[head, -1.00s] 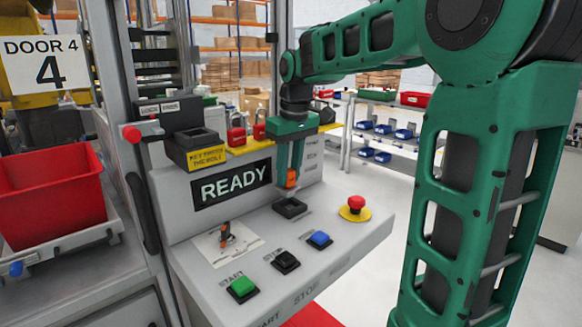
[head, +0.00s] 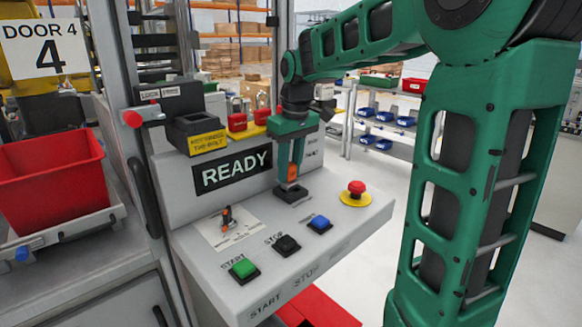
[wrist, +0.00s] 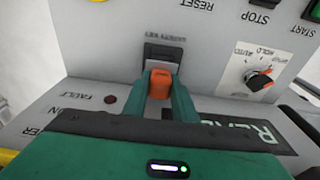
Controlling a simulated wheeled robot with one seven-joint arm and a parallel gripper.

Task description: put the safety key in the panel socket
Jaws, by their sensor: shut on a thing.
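The orange safety key (head: 292,173) is between the fingers of my gripper (head: 291,178), which is shut on it and points down. The black panel socket (head: 291,193) is on the sloped grey panel directly below the key. In the wrist view the key (wrist: 160,84) is held at the near edge of the socket (wrist: 163,54), which has a "SAFETY KEY" label beyond it. The key's lower end is hidden, so I cannot tell whether it is inside the socket or just above it.
A red emergency button (head: 356,188) on a yellow base is right of the socket. Blue (head: 320,224), black (head: 286,244) and green (head: 243,268) buttons lie in front. An orange-handled selector (head: 227,215) is to the left. The READY display (head: 232,170) stands behind.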

